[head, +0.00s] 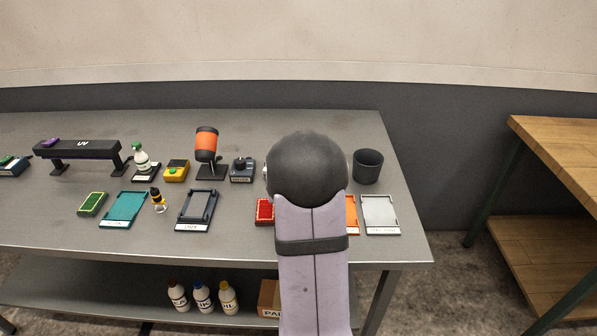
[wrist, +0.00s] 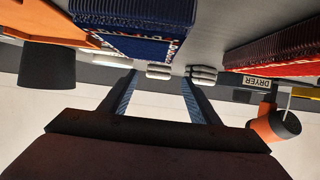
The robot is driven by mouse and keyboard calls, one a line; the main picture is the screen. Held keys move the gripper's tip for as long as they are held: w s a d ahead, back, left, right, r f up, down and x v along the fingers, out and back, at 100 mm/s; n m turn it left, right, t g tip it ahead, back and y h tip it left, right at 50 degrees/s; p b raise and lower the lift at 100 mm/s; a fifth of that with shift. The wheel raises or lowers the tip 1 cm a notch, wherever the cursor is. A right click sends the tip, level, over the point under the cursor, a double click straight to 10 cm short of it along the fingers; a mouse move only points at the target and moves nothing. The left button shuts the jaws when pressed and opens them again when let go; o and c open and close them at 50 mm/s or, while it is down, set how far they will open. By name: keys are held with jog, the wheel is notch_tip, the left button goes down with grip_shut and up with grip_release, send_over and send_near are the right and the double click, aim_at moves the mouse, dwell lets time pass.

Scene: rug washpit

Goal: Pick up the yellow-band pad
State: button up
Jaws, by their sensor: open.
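I cannot pick out a pad with a clear yellow band. A green pad with a yellow-green rim (head: 92,204) lies at the left of the table in the head view. A red pad (head: 264,210) lies partly hidden beside my arm, and a red pad also shows at upper right in the wrist view (wrist: 275,50). A dark blue pad with pale lettering (wrist: 135,28) shows at the top of the wrist view. My gripper (wrist: 168,75) is open, with nothing seen between its fingers. In the head view my arm hides it.
A teal tray (head: 125,209), a dark tray (head: 187,224), an orange tray (head: 352,228) and a pale tray (head: 380,229) line the table's front. Behind stand a UV lamp (head: 78,150), an orange dryer (head: 206,143) and a dark cup (head: 367,166).

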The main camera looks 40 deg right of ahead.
jog(key=shift+p+x, duration=0.5)
jog(key=shift+x, duration=1.9)
jog(key=shift+s+d, duration=0.1)
jog(key=c, duration=1.1)
